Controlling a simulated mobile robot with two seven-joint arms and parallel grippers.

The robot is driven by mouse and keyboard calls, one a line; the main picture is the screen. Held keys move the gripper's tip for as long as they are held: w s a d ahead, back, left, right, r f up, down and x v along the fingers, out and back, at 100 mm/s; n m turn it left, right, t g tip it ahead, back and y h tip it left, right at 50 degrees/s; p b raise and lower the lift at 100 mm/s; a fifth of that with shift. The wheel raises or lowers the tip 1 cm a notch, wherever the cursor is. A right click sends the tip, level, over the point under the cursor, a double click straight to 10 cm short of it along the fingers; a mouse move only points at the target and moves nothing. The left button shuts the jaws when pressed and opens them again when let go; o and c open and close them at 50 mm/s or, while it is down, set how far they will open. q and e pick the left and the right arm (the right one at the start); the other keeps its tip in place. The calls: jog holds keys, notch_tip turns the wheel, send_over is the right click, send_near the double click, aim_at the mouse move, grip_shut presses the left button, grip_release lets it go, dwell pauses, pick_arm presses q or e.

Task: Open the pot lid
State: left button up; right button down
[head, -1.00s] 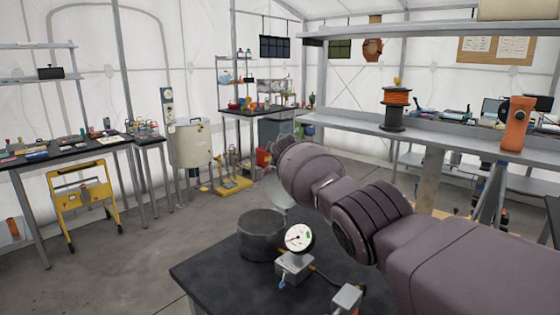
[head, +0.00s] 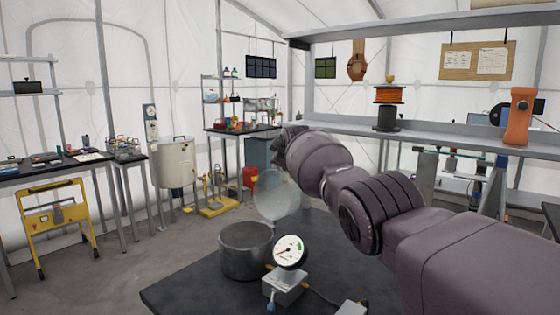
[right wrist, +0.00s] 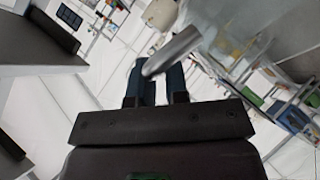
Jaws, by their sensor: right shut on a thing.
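The pot (head: 246,252) is a dark grey cylinder on the black table, with its top uncovered. The pot lid (head: 274,197) is a clear, round disc. It hangs off the pot, tilted steeply, behind and above the pot's right side. My right gripper (right wrist: 156,80) is shut on the lid's metal handle (right wrist: 172,52) in the right wrist view, where the see-through lid (right wrist: 260,25) fills the upper right. In the head view my right arm hides the fingertips. My left gripper is in neither view.
A white-faced gauge (head: 290,251) on a metal block stands close to the pot's right side. The black table top (head: 190,288) is bare left of the pot. A long grey shelf bench (head: 440,143) with an orange spool (head: 388,96) stands behind my right arm.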

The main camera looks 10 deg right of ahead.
jog(key=shift+a+f, duration=0.15)
jog(key=shift+a, duration=0.1)
jog(key=c, duration=1.6)
grip_release()
jog(key=o, duration=0.4)
jog(key=shift+w+a+f, duration=0.1)
jog(key=shift+a, duration=0.05)
jog(key=shift+o, duration=0.2)
jog(key=shift+d, duration=0.2)
